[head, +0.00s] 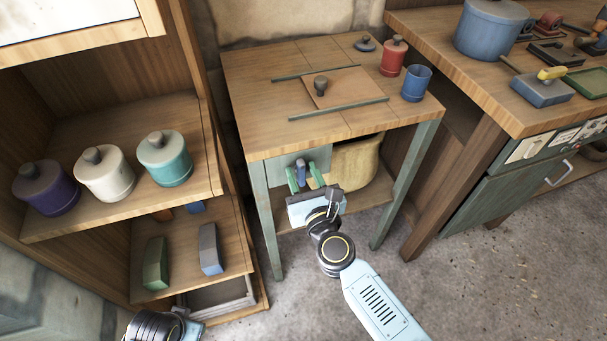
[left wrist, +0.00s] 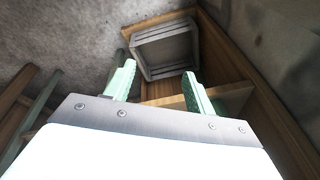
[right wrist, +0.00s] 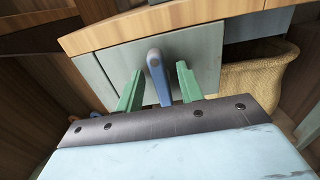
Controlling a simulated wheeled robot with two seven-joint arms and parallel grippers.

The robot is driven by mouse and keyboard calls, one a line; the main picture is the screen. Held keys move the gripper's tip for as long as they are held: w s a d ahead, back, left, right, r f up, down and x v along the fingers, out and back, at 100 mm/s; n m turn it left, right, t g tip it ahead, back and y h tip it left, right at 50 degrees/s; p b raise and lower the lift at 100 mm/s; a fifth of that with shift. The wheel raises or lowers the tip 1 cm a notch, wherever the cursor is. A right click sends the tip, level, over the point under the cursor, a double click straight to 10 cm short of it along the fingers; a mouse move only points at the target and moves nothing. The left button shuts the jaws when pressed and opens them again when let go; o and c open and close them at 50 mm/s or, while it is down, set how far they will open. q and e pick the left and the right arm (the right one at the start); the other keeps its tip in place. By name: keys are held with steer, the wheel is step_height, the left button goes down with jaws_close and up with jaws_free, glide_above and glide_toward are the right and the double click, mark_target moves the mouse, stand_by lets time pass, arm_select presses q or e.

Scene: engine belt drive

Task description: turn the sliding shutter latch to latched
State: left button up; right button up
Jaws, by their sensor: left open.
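A blue latch handle (right wrist: 158,76) with a rounded top stands nearly upright, tilted slightly, on a grey-green panel (right wrist: 195,55) under the table's front edge. It also shows in the head view (head: 301,172). My right gripper (right wrist: 160,85) is open, with its green fingers on either side of the handle. A gap shows between each finger and the handle. The handle's lower end is hidden behind my gripper body. In the head view my right gripper (head: 304,178) is at the panel. My left gripper (left wrist: 158,82) is open and empty, facing the lower shelf area.
The wooden table (head: 250,90) carries a knobbed board (head: 345,95) between two green rails, a red canister (head: 393,57) and a blue cup (head: 416,83). A woven basket (right wrist: 260,80) is right of the panel. A shelf with lidded jars (head: 104,175) stands left; a grey crate (left wrist: 165,50) is low down.

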jaws_close()
